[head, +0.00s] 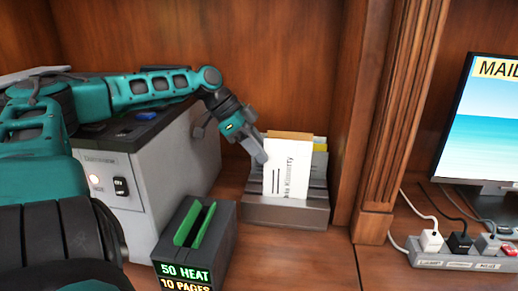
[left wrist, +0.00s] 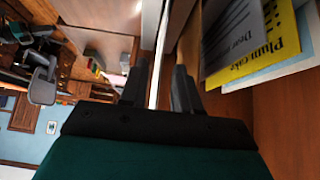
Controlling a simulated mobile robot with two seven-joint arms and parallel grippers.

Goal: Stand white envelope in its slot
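The white envelope (head: 287,172) stands roughly upright at the front of the grey slotted holder (head: 285,211), with its lettered face towards me. Its lower edge meets the holder's front; I cannot tell how deep it sits. My left gripper (head: 257,150) is at the envelope's upper left edge. In the left wrist view the fingers (left wrist: 160,88) stand apart on either side of the envelope's thin white edge (left wrist: 158,55), with a narrow gap beside it. My right gripper is not in view.
Brown and yellow papers (head: 319,143) stand behind the envelope; a yellow one (left wrist: 268,45) also shows in the left wrist view. A grey machine (head: 150,175) and a dark box with green slot (head: 195,235) stand left. A wood pillar (head: 385,130) rises right.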

